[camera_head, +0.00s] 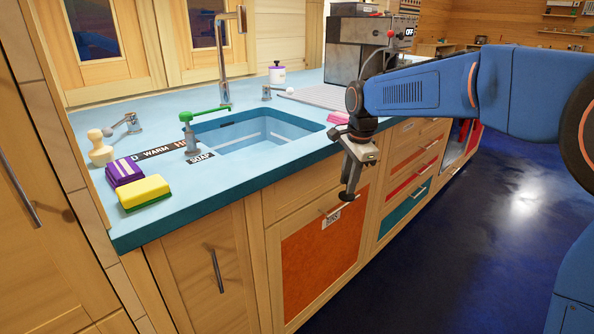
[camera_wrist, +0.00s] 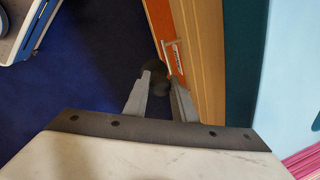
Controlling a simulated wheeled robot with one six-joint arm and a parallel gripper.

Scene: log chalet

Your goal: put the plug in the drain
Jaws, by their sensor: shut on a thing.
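My gripper (camera_head: 349,191) hangs in front of the counter's edge, beside the orange cabinet door. It points downward and is shut on a small dark round plug (camera_wrist: 154,77), held between the fingertips in the wrist view. The blue sink basin (camera_head: 255,133) is sunk into the counter, to the left of and behind my gripper. The drain is not visible in either view.
The light blue counter (camera_head: 165,217) carries a yellow-green sponge (camera_head: 144,193), a purple item (camera_head: 125,171), a soap dispenser (camera_head: 190,135) and a tall faucet (camera_head: 222,55). A coffee machine (camera_head: 352,50) stands behind my arm. Open dark floor (camera_head: 470,200) lies at right.

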